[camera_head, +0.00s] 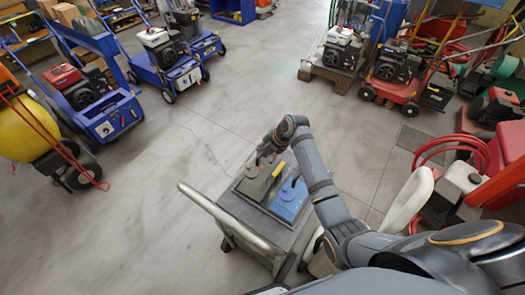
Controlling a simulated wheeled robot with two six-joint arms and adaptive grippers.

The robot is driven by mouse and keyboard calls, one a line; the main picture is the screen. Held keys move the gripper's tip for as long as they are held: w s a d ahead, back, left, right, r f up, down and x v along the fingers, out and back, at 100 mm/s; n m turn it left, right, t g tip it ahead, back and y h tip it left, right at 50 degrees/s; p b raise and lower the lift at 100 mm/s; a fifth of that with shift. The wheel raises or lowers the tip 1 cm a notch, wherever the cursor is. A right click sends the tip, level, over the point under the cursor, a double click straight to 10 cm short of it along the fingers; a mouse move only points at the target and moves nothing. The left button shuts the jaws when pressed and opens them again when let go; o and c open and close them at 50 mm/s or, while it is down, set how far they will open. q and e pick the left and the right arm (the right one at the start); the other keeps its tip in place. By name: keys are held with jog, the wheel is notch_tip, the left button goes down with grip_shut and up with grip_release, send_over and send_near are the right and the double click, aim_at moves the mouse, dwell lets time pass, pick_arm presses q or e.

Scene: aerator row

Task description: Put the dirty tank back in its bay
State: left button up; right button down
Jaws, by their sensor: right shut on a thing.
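A cart (268,228) with a long pale handle stands at the centre front. A dark grey tank (254,186) is on its left part, and a blue tank (289,203) with a yellow mark sits to its right. My right gripper (264,160) is at the top of the grey tank and shut on it; the wrist hides part of the grip. I cannot tell whether the grey tank touches the cart or which tank is the dirty one. No empty bay is clear to see. My left gripper is not in view.
Blue wheeled machines (108,118) with engines stand at the left and back left. A yellow drum cart (28,130) is at the far left. Red machines (397,80) and hoses crowd the right. The concrete floor (150,210) is clear at left and centre.

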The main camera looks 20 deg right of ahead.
jog(key=shift+f, duration=0.3)
jog(key=c, duration=1.3)
grip_release()
jog(key=shift+f, duration=0.1)
jog(key=v, duration=1.2)
